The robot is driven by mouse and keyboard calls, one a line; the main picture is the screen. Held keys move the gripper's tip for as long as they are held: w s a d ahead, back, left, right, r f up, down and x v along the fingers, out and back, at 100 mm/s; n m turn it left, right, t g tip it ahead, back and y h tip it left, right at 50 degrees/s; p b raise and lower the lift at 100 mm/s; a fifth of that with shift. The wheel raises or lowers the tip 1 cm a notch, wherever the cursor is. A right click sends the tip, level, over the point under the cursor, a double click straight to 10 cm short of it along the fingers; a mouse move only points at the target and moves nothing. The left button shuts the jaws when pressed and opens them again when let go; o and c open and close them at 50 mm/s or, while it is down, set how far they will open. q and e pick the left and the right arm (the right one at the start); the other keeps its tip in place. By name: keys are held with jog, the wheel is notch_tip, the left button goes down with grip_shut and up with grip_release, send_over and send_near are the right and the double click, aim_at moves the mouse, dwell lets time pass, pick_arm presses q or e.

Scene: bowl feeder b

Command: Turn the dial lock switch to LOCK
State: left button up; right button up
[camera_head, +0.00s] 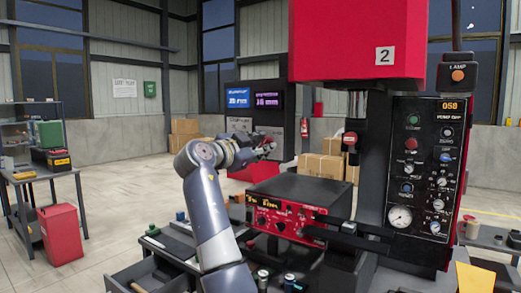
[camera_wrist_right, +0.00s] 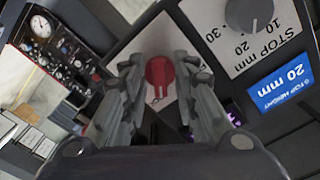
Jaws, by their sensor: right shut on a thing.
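The dial lock switch appears to be the red round knob (camera_wrist_right: 159,72) on a pale plate in the right wrist view. My right gripper (camera_wrist_right: 160,95) has its two fingers on either side of this knob and is shut on it. No LOCK lettering is readable, so the dial's setting cannot be told. In the head view my right gripper (camera_head: 268,146) points right, above and behind the black and red control box (camera_head: 290,210). The knob cannot be made out there. My left gripper is not in view.
A grey stop dial (camera_wrist_right: 250,14) and a blue 20 mm label (camera_wrist_right: 281,90) sit close beside the knob. The machine column with its gauge panel (camera_head: 428,170) stands at the right. A red bin (camera_head: 61,236) and open floor lie left.

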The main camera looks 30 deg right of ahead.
jog(key=shift+m, duration=0.6)
jog(key=o, duration=0.7)
jog(key=shift+a, duration=0.15)
jog(key=v, duration=1.1)
jog(key=shift+s+a, duration=0.15)
jog(key=shift+a, duration=0.2)
